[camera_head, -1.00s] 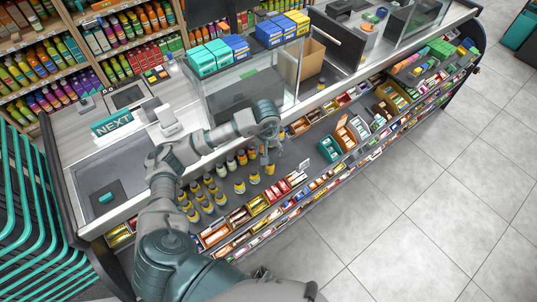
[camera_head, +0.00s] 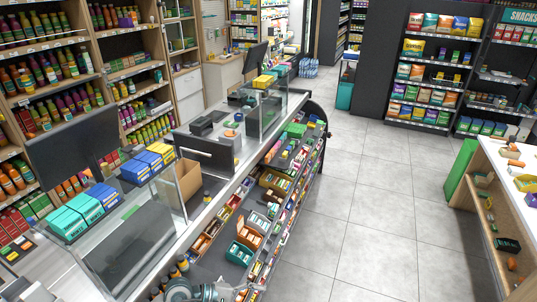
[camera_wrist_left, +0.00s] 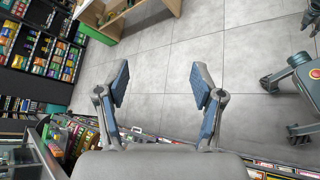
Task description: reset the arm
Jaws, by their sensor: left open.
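My left gripper (camera_wrist_left: 161,84) shows in the left wrist view with its two blue-grey fingers wide apart. Nothing is between the fingers; only grey floor tiles show behind them. In the head view, part of my left arm (camera_head: 180,290) shows at the bottom edge, in front of the candy counter (camera_head: 222,187). The rest of that arm is cut off below the picture. My right gripper cannot be made out in either view.
The counter carries blue, teal and yellow boxes (camera_head: 133,171) on a glass case, a dark monitor (camera_head: 75,148), and candy trays on its front. The tiled floor (camera_head: 375,190) right of it is clear. A wooden shelf unit (camera_head: 492,213) stands at the far right.

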